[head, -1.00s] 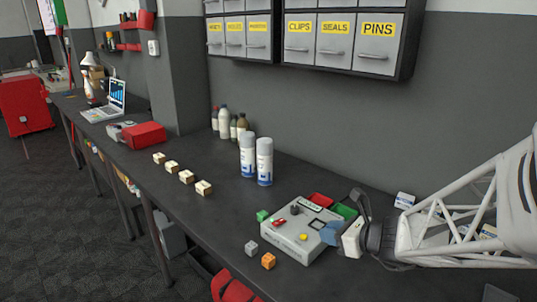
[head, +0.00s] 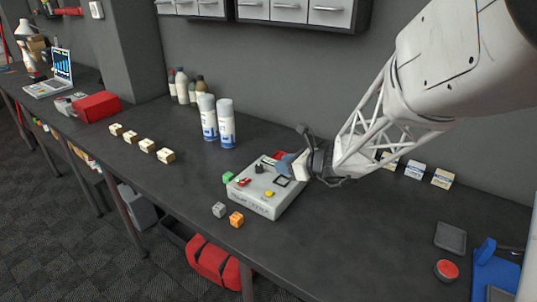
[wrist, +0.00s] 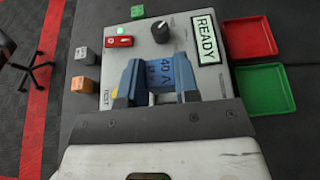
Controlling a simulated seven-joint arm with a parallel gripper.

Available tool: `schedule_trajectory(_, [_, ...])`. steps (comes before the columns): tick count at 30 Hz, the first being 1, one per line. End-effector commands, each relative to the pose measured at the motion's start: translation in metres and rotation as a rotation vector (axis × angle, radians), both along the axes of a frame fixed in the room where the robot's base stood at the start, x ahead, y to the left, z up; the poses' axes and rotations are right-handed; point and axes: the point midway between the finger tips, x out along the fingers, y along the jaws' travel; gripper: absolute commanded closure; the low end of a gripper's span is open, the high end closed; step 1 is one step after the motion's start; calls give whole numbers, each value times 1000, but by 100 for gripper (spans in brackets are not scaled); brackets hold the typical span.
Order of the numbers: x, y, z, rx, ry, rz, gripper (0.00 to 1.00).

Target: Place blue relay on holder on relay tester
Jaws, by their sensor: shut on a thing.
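My gripper (wrist: 160,88) is shut on the blue relay (wrist: 162,72), marked "40 A", seen between the fingers in the wrist view. In the head view the relay (head: 286,162) is at my gripper (head: 293,166), over the back right part of the relay tester (head: 262,207). The tester is a pale grey box with a black knob (wrist: 160,31), a red switch (wrist: 119,41) and a READY display (wrist: 207,40). The holder (head: 283,181) appears as a dark square frame on its top. It is hidden in the wrist view. I cannot tell whether the relay touches the tester.
Green (head: 227,177), grey (head: 219,210) and orange (head: 236,219) cubes lie beside the tester. A red tray (wrist: 250,37) and a green tray (wrist: 265,90) lie along its other side. Two spray cans (head: 226,125) stand behind.

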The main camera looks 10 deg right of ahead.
Motion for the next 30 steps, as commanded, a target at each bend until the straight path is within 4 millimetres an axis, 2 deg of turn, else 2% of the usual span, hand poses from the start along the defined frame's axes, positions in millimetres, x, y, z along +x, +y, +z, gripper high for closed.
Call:
schedule_trajectory(8, [0,0,-1,0,0,0,94])
schedule_trajectory(19, [0,0,-32,0,0,1,94])
schedule_trajectory(30, [0,0,-35,-1,-1,0,94])
